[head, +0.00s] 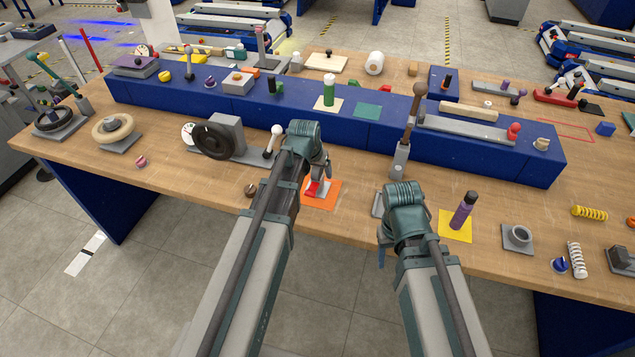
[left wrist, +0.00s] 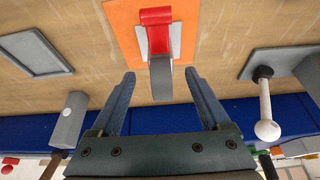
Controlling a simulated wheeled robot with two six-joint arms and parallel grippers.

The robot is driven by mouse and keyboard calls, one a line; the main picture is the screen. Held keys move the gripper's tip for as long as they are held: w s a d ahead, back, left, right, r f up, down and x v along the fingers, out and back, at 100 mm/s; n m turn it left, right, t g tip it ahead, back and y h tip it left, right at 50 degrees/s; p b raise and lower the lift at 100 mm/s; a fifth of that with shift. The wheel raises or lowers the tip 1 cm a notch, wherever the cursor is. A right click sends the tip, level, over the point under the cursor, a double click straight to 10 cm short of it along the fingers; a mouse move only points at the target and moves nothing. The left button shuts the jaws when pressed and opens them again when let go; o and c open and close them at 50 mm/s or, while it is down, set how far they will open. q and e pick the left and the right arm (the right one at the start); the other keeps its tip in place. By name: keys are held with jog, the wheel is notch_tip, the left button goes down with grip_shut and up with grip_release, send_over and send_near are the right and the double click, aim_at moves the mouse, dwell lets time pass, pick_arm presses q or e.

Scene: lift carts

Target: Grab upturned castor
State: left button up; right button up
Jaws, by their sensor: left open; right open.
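The castor, a red bracket with a grey part, stands on an orange mat (head: 330,200) near the front of the bench; the castor (head: 314,188) is partly covered by my left arm in the head view. In the left wrist view the castor (left wrist: 157,38) is at top middle, its grey part reaching down between the fingertips. My left gripper (left wrist: 160,76) is open, one finger on each side of that grey part, with a gap to each. My right gripper (head: 383,250) is mostly hidden behind its own wrist, at the bench's front edge right of the castor.
A grey framed plate (left wrist: 35,54) lies beside the orange mat. A lever on a grey block (head: 400,160) stands behind right; a white-knobbed lever (head: 273,138) stands behind left. A blue raised shelf (head: 240,105) runs behind. A purple bottle (head: 463,210) stands on a yellow mat to the right.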

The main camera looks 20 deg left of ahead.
pick_arm(q)
jog(key=b+x, duration=0.3)
jog(key=x, duration=0.1)
jog(key=shift+w+a+f, duration=0.1)
jog(key=shift+c, duration=0.3)
grip_shut()
